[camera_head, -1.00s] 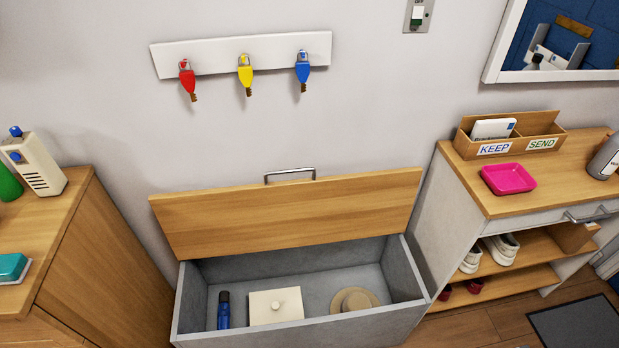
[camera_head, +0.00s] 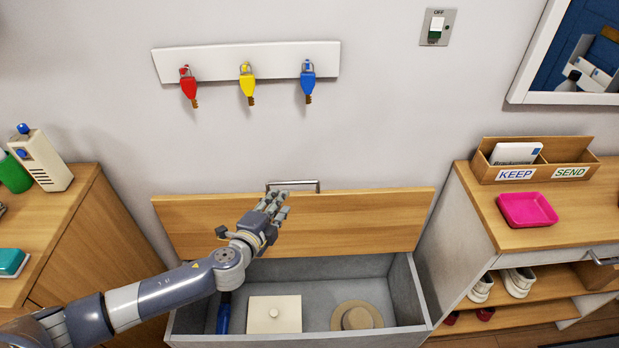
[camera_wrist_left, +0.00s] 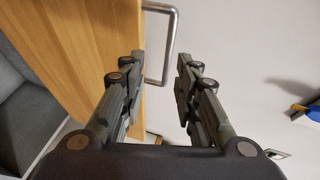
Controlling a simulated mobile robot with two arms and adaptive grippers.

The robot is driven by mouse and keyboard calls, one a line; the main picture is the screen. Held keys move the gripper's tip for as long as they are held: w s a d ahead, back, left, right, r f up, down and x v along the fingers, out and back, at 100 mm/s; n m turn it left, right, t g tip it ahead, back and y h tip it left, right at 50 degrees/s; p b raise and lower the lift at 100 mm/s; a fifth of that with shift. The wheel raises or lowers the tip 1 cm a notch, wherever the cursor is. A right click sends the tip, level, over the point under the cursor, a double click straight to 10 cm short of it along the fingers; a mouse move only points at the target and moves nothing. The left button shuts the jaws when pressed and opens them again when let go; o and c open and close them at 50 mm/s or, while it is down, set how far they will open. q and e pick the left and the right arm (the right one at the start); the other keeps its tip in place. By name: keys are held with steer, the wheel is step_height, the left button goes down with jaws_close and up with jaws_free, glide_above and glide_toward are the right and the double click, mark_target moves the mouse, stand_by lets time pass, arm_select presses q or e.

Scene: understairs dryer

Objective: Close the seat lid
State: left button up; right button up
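The wooden seat lid (camera_head: 355,215) stands raised, leaning back towards the wall, over the open grey seat box (camera_head: 402,290). A metal handle (camera_head: 308,185) sits on the lid's upper edge. My left gripper (camera_head: 277,200) is in front of the lid, just below the handle. The handle (camera_wrist_left: 172,40) is just beyond the fingertips there, and the lid (camera_wrist_left: 90,60) is at the left. My right gripper is not in view.
Inside the box are a blue bottle (camera_head: 223,313), a white lidded box (camera_head: 274,314) and a straw hat (camera_head: 357,316). Cabinets stand on the left (camera_head: 95,240) and right (camera_head: 440,240). Keys hang from a wall rack (camera_head: 275,60) above.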

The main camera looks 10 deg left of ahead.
mark_target(292, 184)
arm_select(q)
steer(key=x, duration=0.6)
steer(key=r+x, duration=0.1)
steer(key=x, duration=0.3)
steer(key=shift+w+d+r, duration=0.1)
steer(key=shift+d+r, duration=0.05)
jaws_close()
